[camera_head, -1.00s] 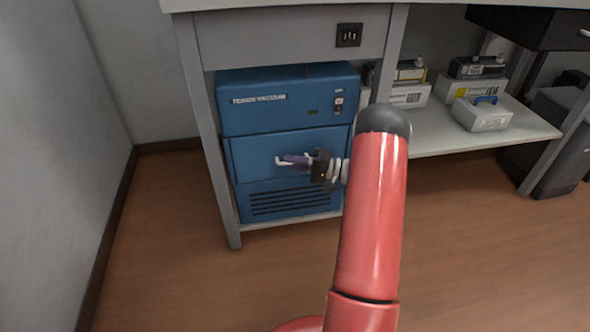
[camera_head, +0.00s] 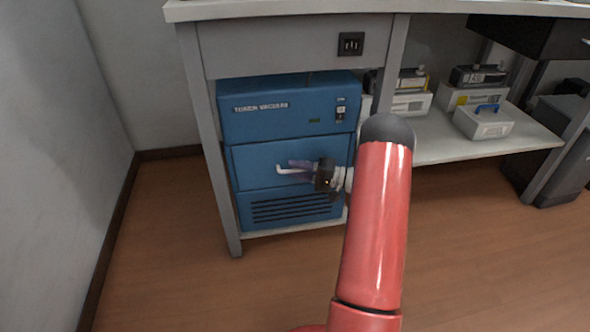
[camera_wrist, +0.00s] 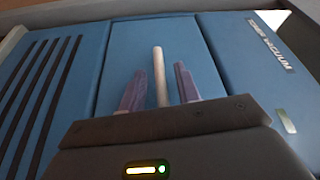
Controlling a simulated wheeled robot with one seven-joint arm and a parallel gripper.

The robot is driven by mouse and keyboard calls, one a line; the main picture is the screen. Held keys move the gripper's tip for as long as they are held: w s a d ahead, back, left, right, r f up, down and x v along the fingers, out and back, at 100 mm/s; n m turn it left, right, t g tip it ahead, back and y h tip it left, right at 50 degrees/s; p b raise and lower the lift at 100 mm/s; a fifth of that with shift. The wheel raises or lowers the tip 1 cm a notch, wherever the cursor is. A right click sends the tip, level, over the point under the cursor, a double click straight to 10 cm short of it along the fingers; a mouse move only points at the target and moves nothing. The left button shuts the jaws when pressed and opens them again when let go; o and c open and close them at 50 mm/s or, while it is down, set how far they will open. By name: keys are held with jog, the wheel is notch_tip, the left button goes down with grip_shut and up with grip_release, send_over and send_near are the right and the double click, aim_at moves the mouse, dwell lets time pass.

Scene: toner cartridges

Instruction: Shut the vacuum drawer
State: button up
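The blue toner vacuum (camera_head: 270,108) stands under the bench. Its vacuum drawer (camera_head: 252,172) is the plain middle panel, above the slotted vent panel. The front looks about level with the panels around it; I cannot tell whether a small gap is left. A pale bar handle (camera_head: 282,170) sticks out from the drawer. My gripper (camera_head: 291,165) is at the handle, coming from the right. In the wrist view, the drawer (camera_wrist: 116,62) fills the middle, and the handle (camera_wrist: 158,72) stands between my gripper's two purple fingers (camera_wrist: 160,74), with a gap on each side.
The bench's grey leg (camera_head: 212,170) stands just left of the vacuum. On the right, a low shelf (camera_head: 450,143) holds several boxes, one a small box with a blue handle (camera_head: 484,121). The brown floor (camera_head: 180,270) in front is clear.

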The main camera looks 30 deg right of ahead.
jog(key=v, duration=0.6)
jog(key=shift+s+d, duration=0.25)
jog(key=shift+d, duration=0.1)
